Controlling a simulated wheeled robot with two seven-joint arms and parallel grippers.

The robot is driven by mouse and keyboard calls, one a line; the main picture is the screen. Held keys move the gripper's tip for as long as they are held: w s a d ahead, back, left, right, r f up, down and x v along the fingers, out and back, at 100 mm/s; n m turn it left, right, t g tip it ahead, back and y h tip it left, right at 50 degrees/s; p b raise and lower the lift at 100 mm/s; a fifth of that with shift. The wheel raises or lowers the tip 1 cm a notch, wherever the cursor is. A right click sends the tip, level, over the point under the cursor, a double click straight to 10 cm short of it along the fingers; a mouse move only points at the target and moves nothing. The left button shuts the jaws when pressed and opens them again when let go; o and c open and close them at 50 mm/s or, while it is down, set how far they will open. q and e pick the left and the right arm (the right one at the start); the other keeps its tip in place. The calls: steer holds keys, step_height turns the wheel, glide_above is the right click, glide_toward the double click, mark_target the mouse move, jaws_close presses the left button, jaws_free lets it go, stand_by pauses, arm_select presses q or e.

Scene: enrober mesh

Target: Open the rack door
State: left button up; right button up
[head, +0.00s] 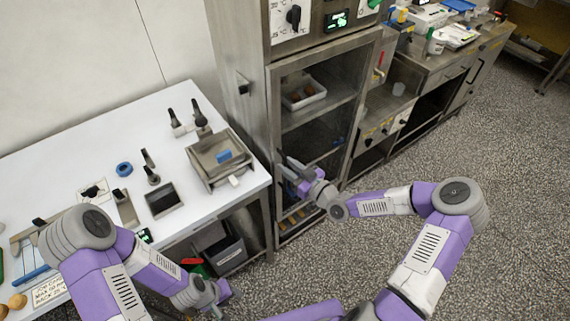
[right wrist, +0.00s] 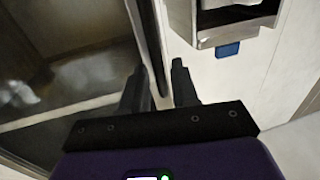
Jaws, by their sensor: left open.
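The rack is a tall steel cabinet with a framed see-through door (head: 318,120), which looks shut. In the head view my right gripper (head: 286,170) is at the lower left part of this door, its fingers pointing at the door's left side. In the right wrist view the fingers of this gripper (right wrist: 160,85) are apart. A dark upright bar (right wrist: 150,40) at the door's edge runs down between or just beyond them; whether they touch it is unclear. My left gripper (head: 212,298) is low in front of the white table, open and away from the rack.
A white table (head: 95,145) with a steel tray (head: 220,160) and small tools stands left of the rack. A grey bin (head: 226,252) is under it. A steel counter (head: 425,75) stands to the right. The speckled floor (head: 500,190) in front is clear.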

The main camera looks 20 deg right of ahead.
steer(key=shift+x, duration=0.85)
jaws_close()
steer(key=shift+s, duration=0.15)
